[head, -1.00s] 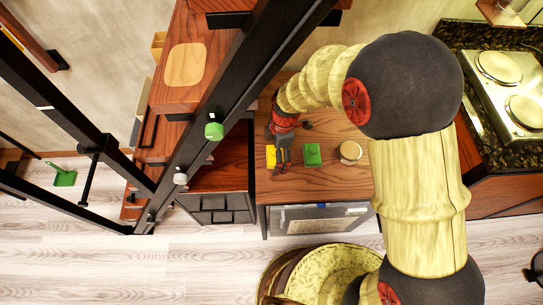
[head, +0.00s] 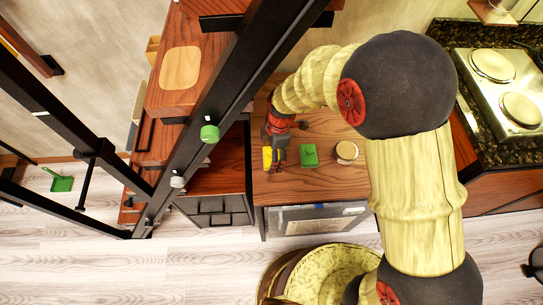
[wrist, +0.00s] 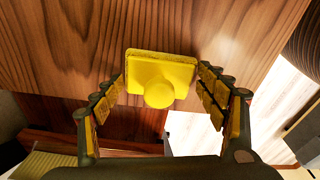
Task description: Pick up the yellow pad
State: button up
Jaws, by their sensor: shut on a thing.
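The yellow pad (wrist: 166,70) is a flat square with a round knob on its face. In the wrist view it sits between the two fingers of my gripper (wrist: 162,83), which is shut on it. In the head view the pad (head: 267,158) shows as a small yellow patch at the left of the wooden counter top, with my gripper (head: 279,158) over it and hiding part of it. I cannot tell whether the pad is clear of the wood.
A green block (head: 309,154) and a round pale-topped jar (head: 346,152) stand to the right on the same counter (head: 310,185). Black railing posts (head: 222,110) cross to the left. A hob (head: 508,88) is at the far right.

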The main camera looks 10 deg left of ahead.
jog(key=shift+r+p, duration=0.3)
jog(key=shift+r, duration=0.3)
jog(key=shift+s+d+r+p, duration=0.1)
jog(key=shift+s+r+p, duration=0.2)
jog(key=shift+r, duration=0.35)
jog(key=shift+s+r+p, duration=0.15)
jog(key=shift+r+p, duration=0.25)
jog(key=shift+r, duration=0.2)
jog(key=s+d, duration=0.1)
jog(key=s, duration=0.4)
jog(key=s+d+p, duration=0.1)
jog(key=s, duration=0.5)
jog(key=s+d+p, duration=0.1)
jog(key=s+d, duration=0.1)
jog(key=s, duration=0.3)
jog(key=shift+s+f, duration=0.1)
jog(key=shift+s, duration=0.2)
jog(key=o, duration=0.6)
jog(key=shift+c, duration=0.2)
jog(key=c, duration=0.4)
